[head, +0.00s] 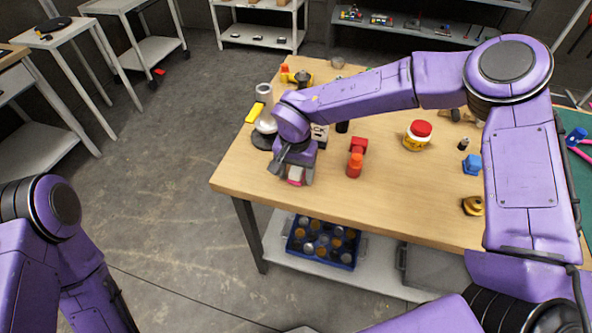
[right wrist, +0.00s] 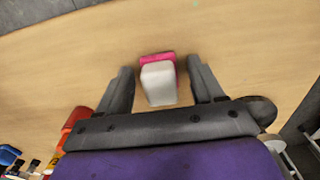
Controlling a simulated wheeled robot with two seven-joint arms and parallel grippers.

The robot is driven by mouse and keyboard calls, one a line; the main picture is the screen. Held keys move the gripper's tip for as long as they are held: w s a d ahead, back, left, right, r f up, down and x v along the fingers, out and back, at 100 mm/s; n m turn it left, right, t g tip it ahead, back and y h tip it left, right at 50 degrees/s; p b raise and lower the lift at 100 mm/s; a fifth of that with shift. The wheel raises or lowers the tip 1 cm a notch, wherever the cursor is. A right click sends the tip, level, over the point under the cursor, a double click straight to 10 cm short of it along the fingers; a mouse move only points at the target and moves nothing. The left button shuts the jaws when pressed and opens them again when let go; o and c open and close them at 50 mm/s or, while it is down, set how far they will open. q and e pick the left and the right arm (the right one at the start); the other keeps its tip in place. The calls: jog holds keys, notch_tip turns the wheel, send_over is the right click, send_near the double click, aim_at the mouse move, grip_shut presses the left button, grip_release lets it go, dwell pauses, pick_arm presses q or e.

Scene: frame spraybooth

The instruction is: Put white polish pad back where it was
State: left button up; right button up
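The white polish pad (right wrist: 158,84) has a pink layer along one side and shows between the fingers of my right gripper (right wrist: 161,86) in the right wrist view. A gap shows on each side of it, so the open fingers are not closed on it. In the head view the pad (head: 296,174) is partly hidden by my right gripper (head: 294,171) near the left front of the wooden table (head: 410,205). I cannot tell if the pad touches the tabletop. My left arm shows at the lower left, with its gripper out of view.
A yellow jar with a red lid (head: 417,136) and a blue piece (head: 472,164) are further right.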

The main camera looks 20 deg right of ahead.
aim_at(295, 171)
notch_tip(295, 171, up, 12)
jog(key=b, duration=0.1)
jog(key=shift+r, duration=0.2)
dwell(0.4)
